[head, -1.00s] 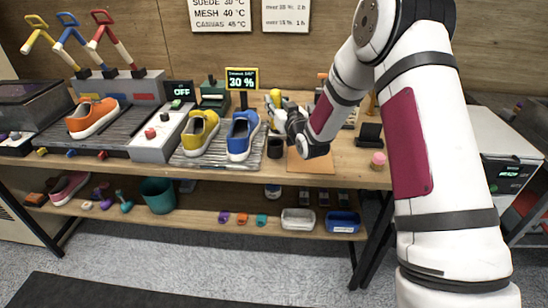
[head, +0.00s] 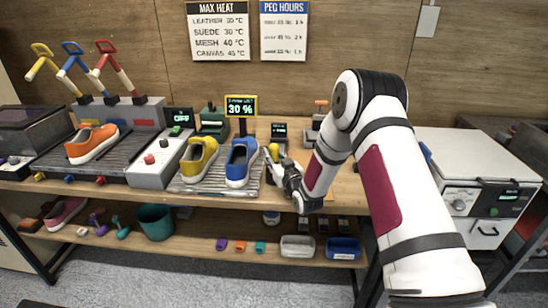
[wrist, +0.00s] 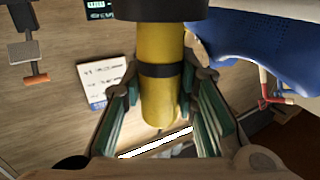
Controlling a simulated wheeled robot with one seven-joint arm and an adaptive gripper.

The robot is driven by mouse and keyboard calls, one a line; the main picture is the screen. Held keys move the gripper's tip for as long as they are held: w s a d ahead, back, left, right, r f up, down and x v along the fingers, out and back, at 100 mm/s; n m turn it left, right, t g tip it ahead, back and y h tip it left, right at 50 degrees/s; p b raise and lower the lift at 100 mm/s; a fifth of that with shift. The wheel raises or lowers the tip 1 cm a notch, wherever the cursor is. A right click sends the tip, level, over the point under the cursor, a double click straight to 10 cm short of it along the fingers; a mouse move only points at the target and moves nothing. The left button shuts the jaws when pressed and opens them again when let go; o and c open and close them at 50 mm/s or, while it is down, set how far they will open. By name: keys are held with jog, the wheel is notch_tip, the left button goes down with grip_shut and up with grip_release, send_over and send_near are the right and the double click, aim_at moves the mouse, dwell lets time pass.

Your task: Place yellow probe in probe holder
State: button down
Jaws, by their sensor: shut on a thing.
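The yellow probe (wrist: 160,92) is a thick yellow cylinder with a dark band and a wide black end at the top of the wrist view. My gripper (wrist: 162,112) is shut on it, with green pads on either side. In the head view my gripper (head: 279,168) is just right of the blue sneaker, and the yellow probe (head: 274,152) shows above it. A dark cup-like form (head: 269,176), perhaps the probe holder, shows below the probe and is mostly hidden by my gripper. I cannot tell whether the probe touches it.
The blue sneaker (head: 240,163) and yellow sneaker (head: 199,159) stand on a rack close to the left. A 30 % display (head: 241,106) rises behind them. A small display (head: 279,130) stands behind my gripper. A white cabinet (head: 470,170) is at the right.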

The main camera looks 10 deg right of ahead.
jog(key=shift+f, duration=0.15)
jog(key=c, duration=1.3)
grip_release()
